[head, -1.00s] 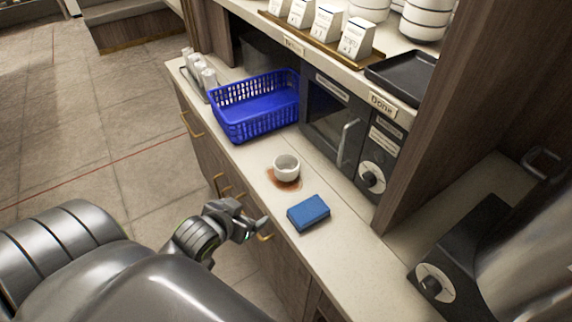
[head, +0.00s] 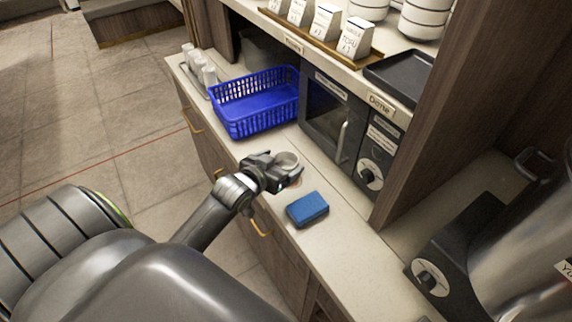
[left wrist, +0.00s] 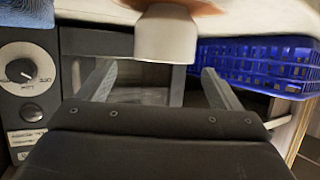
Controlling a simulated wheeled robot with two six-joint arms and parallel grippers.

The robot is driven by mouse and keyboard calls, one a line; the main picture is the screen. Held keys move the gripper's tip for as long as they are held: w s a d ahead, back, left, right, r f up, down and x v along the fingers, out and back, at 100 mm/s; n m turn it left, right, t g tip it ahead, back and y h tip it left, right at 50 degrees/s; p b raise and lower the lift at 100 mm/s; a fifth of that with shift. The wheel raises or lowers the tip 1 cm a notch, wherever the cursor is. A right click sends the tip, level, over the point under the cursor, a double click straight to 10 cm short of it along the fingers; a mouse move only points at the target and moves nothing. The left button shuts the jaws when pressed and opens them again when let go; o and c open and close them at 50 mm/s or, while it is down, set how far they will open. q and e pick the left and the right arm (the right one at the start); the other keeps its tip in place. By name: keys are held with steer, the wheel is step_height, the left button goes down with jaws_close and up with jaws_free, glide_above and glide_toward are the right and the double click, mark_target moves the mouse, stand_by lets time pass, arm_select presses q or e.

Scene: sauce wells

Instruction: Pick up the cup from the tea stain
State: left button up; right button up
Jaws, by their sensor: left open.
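The small white cup (head: 288,160) stands upright on the counter, partly hidden behind my left gripper (head: 280,174). A bit of the brown tea stain (head: 296,183) shows beside the gripper. In the left wrist view, which is upside down, the cup (left wrist: 165,38) appears between the two open fingers (left wrist: 160,72), with clear space on both sides. The stain (left wrist: 200,6) shows at its base. Whether the fingertips reach past the cup's near side I cannot tell. My right gripper is not in view.
A blue sponge (head: 307,209) lies on the counter close to the gripper's right. A blue basket (head: 258,122) stands behind the cup. The microwave (head: 330,118) stands along the back of the counter (head: 345,242). Upright white items (head: 207,73) stand at the far left.

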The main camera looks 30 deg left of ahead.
mark_target(292, 156)
arm_select(q)
steer(key=shift+f+p+x, duration=0.2)
steer(key=shift+p+x, duration=0.15)
steer(key=shift+x, duration=1.2)
steer(key=shift+f+p+x, duration=0.2)
steer(key=shift+p+x, duration=0.1)
steer(key=shift+x, duration=1.3)
steer(key=shift+s+a, duration=0.15)
steer(key=shift+r, duration=0.1)
steer(key=c, duration=1.1)
